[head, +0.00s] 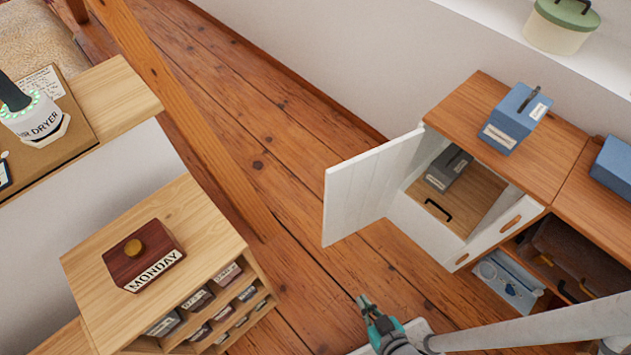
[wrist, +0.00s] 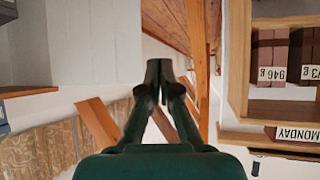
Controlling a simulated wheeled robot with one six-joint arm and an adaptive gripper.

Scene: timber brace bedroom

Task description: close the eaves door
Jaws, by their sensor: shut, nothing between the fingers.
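The eaves door (head: 368,187) is a white panelled door on the low cabinet at the right in the head view. It stands swung open to the left, out over the floor, and the cabinet's inside shows. A dark grey box (head: 449,169) sits inside the opening. My gripper (head: 364,300) is at the bottom of the head view, in front of the door's lower edge and apart from it. Its fingers are together and hold nothing. In the wrist view my gripper (wrist: 158,68) shows dark, with its fingertips close together. I cannot make out the door surely there.
A wooden drawer unit (head: 100,240) with a MONDAY box (head: 145,256) stands at the left. A timber brace (head: 185,110) slants across the floor. A blue box (head: 515,118) stands on the cabinet top. Bare floor (head: 290,200) lies between the drawer unit and the door.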

